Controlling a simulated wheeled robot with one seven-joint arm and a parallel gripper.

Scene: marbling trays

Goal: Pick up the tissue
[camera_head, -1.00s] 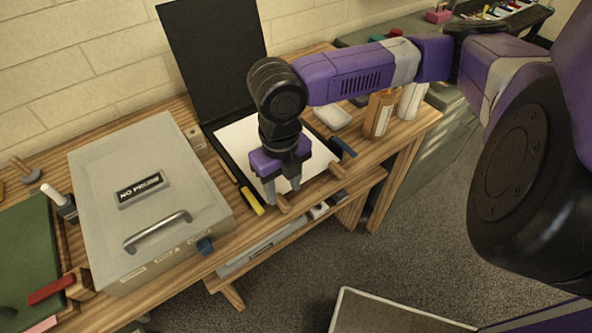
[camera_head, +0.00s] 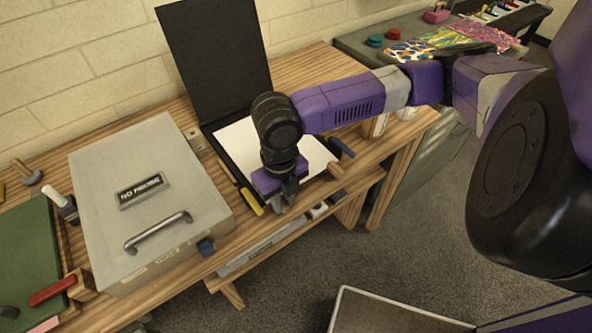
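A flat white sheet (camera_head: 243,143), which may be the tissue, lies in an open black case with a raised lid (camera_head: 212,62) on the wooden bench. I see nothing else that is clearly a tissue. My gripper (camera_head: 285,199) is over the front edge of the case, pointing down, and hides part of the sheet. Its fingertips are small and dark here, and I cannot tell how far apart they are or whether they touch the sheet.
A grey box with a handle (camera_head: 110,187) stands left of the case. A yellow-handled tool (camera_head: 251,203) lies beside my gripper, and a blue-headed tool (camera_head: 341,147) lies to its right. Brightly patterned sheets (camera_head: 412,48) lie on the cabinet at the back right. Bottles are mostly hidden by my arm.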

